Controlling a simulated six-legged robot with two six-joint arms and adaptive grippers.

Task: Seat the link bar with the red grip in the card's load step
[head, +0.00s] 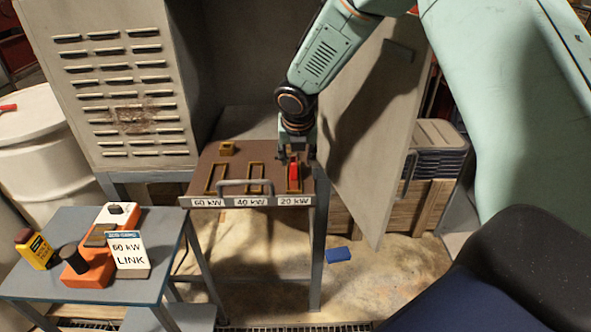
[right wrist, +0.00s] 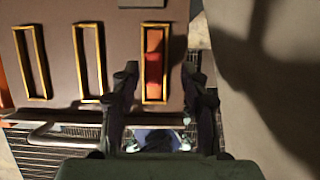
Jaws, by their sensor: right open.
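The link bar with the red grip (head: 294,172) sits in the right brass-framed step, labelled 20 kW, on the brown board (head: 228,172). The steps labelled 60 kW (head: 209,179) and 40 kW (head: 255,178) look empty. The white card (head: 131,253) on the near table reads 60 kW LINK. My right gripper (head: 296,156) is open over the red grip. In the right wrist view its fingers (right wrist: 160,78) stand either side of the right frame, with the red grip (right wrist: 153,57) showing between them, apart from both. My left gripper is not in view.
A grey handle (head: 245,184) runs along the board's front edge. An open cabinet door (head: 372,120) stands close to the right. The blue table (head: 85,295) holds an orange device (head: 95,262) and a yellow block (head: 36,250). A blue object (head: 339,255) lies on the floor.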

